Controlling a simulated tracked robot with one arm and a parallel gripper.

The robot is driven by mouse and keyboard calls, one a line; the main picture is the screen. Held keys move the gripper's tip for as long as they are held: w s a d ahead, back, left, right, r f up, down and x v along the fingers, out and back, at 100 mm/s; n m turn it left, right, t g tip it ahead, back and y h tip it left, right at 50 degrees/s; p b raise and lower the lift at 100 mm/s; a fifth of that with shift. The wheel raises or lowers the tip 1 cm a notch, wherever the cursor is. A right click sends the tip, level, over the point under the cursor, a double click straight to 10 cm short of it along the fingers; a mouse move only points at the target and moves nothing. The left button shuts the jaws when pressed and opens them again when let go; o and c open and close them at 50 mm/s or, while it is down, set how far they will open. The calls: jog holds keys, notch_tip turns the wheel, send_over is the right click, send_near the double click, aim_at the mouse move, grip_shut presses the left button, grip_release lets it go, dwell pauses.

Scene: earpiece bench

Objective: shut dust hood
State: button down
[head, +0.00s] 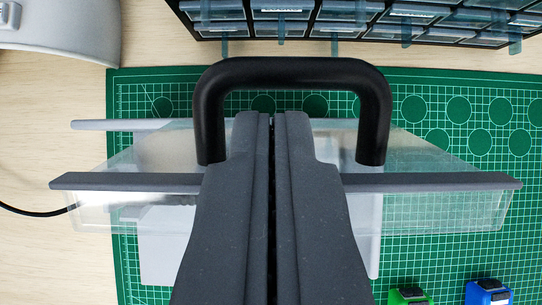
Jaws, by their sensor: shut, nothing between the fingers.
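The dust hood (440,210) is a clear box-like cover with a dark grey bar (440,181) across it, in the middle of the head view. A thick black arched handle (290,70) rises at its middle. My gripper (272,116) is shut and empty. Its fingers lie between the handle's two legs in the picture, with the tips short of the crossbar. I cannot tell whether they touch the handle or the hood. The fingers hide the hood's middle. The hood's tilt is hard to tell from this angle.
A green cutting mat (440,265) with printed circles lies under the hood. A pale plate (160,260) shows beneath it. A drawer cabinet (350,15) stands at the top. A grey rounded object (70,30) is top left. Green (408,297) and blue (488,293) items sit bottom right.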

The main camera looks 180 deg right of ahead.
jog(key=shift+s+f+t+b, duration=0.35)
jog(key=shift+s+t+b, duration=0.35)
jog(key=shift+s+b, duration=0.2)
jog(key=shift+s+d+f+b, duration=0.1)
jog(key=shift+s+d+b, duration=0.05)
jog(key=shift+s+b, duration=0.35)
